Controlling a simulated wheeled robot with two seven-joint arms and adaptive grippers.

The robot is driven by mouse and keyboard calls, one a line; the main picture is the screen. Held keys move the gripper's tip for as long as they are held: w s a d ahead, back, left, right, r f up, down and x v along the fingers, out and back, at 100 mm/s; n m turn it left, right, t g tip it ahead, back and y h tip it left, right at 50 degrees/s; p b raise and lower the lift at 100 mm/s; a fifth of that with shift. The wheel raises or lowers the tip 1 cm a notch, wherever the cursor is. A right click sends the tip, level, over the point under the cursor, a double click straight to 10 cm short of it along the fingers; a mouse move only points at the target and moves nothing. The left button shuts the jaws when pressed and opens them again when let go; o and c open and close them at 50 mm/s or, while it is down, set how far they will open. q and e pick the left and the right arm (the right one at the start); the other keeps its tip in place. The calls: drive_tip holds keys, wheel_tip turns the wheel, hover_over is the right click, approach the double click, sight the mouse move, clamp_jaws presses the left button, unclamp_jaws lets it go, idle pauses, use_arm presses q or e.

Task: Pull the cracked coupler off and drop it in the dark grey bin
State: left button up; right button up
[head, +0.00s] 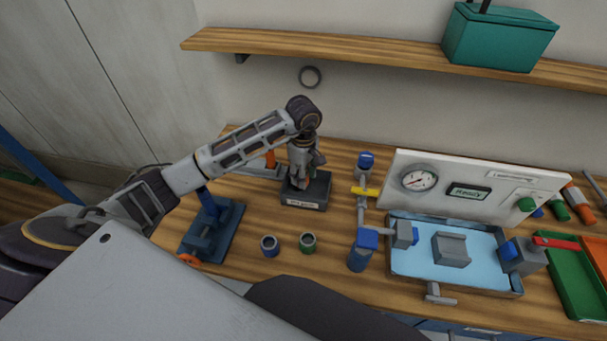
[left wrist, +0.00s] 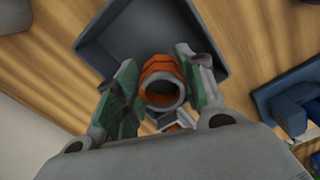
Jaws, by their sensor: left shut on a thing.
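My left gripper (head: 305,168) is over the dark grey bin (head: 314,196), which has a label on its front. In the left wrist view my left gripper (left wrist: 157,90) is shut on an orange coupler (left wrist: 162,88) with a round open end facing the camera. The bin's dark grey wall (left wrist: 205,22) shows behind the coupler. The coupler looks to be over or just inside the bin; its exact height I cannot tell. No crack can be made out. My right gripper is not in view.
A blue vise-like stand (head: 212,228) is left of the bin. Right are a blue-capped pipe (head: 364,180), a light blue tray (head: 455,286) and a gauge panel (head: 455,187). A wooden shelf (head: 330,50) is above.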

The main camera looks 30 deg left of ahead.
use_arm(q)
drive_tip(key=o, duration=1.4)
drive_tip(key=shift+o, duration=0.2)
wheel_tip(320, 180, up, 12)
drive_tip(key=shift+s+f, duration=0.1)
idle(0.7)
